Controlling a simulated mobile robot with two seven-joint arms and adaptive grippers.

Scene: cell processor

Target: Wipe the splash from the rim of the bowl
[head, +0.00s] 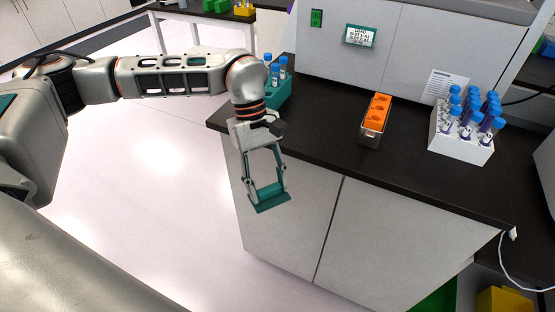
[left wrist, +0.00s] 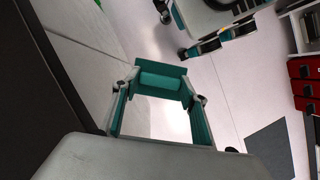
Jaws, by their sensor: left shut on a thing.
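My left gripper (head: 269,195) hangs in front of the counter's left end, apart from it, pointing down. It is shut on a small teal block (head: 273,204), which spans its two fingertips. The left wrist view shows the teal block (left wrist: 162,80) between the fingers of the left gripper (left wrist: 162,88), with pale floor beyond. Neither a bowl nor a splash can be made out in either view. My right gripper is not in view.
On the dark counter (head: 400,170) stand a metal holder with an orange insert (head: 375,118), a white rack of blue-capped tubes (head: 460,147) and a teal tube rack (head: 279,94). A large grey machine (head: 420,45) stands behind. Open floor (head: 150,200) lies left.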

